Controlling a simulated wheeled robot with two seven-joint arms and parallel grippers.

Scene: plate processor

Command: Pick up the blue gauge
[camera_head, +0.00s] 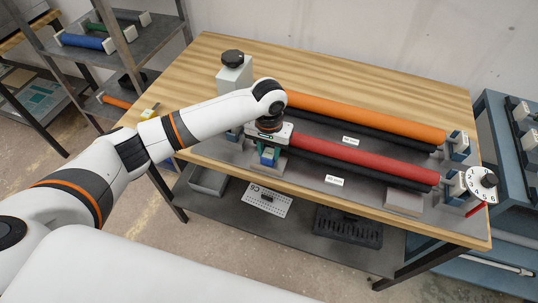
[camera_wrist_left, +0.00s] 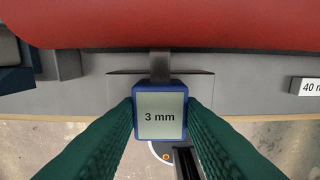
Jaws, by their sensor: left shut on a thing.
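The blue gauge (camera_wrist_left: 160,115) has a pale face reading "3 mm". A thin metal tab runs from its far side to the edge of the red roller (camera_wrist_left: 160,22); whether it touches the roller is hidden. My left gripper (camera_wrist_left: 160,120) is shut on the gauge, with a green finger against each side. In the head view, the left gripper (camera_head: 268,154) points down at the left front end of the red roller (camera_head: 365,160), with the gauge (camera_head: 268,158) partly hidden between its fingers. My right gripper is not in view.
The plate processor on the wooden table (camera_head: 210,160) also has an orange roller (camera_head: 370,118), dark rollers below and a numbered dial (camera_head: 487,181) at right. A black knob (camera_head: 232,57) tops the left block. A lower shelf (camera_head: 300,225) holds trays. Shelving stands at left.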

